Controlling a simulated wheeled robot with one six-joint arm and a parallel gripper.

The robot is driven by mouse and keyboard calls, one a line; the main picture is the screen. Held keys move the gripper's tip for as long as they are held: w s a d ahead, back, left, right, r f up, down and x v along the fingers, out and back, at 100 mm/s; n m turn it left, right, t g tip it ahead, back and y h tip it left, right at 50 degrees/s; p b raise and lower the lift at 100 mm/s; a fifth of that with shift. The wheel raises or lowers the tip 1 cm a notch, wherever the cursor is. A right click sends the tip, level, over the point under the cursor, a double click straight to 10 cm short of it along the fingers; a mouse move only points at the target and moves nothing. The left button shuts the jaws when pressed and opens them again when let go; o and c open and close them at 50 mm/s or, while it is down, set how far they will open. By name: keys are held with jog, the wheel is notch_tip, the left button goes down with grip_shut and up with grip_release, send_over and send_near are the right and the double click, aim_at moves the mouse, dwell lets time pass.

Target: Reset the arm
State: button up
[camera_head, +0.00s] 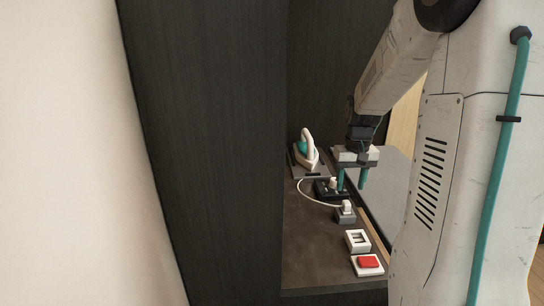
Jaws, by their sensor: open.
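My gripper (352,180) hangs pointing down over the dark counter, at the far part of its right side. Its two teal fingers are apart, and no object shows between them. The arm above it is bent, coming down from the upper right. Just left of the left finger is a black socket box (323,190) with a white plug (333,183). I cannot tell whether the finger touches it. The near side of the arm hides part of the counter's right.
The brown counter (310,245) holds a teal and white iron (308,152) on a dark stand, a grey box (346,217) with a white plug, a white switch (357,241) and a red button (368,261). A white cord curves across. A dark panel (215,150) stands left. The counter's front left is clear.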

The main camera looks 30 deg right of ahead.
jog(key=shift+s, duration=0.1)
jog(key=s+a+r+n, duration=0.2)
jog(key=s+a+r, duration=0.3)
jog(key=s+a, duration=0.4)
jog(key=s+a+r+n+t, duration=0.1)
jog(key=s+a+r+n, duration=0.2)
jog(key=s+a, duration=0.7)
jog(key=a+r, duration=0.2)
jog(key=a, duration=0.5)
jog(key=shift+a, duration=0.25)
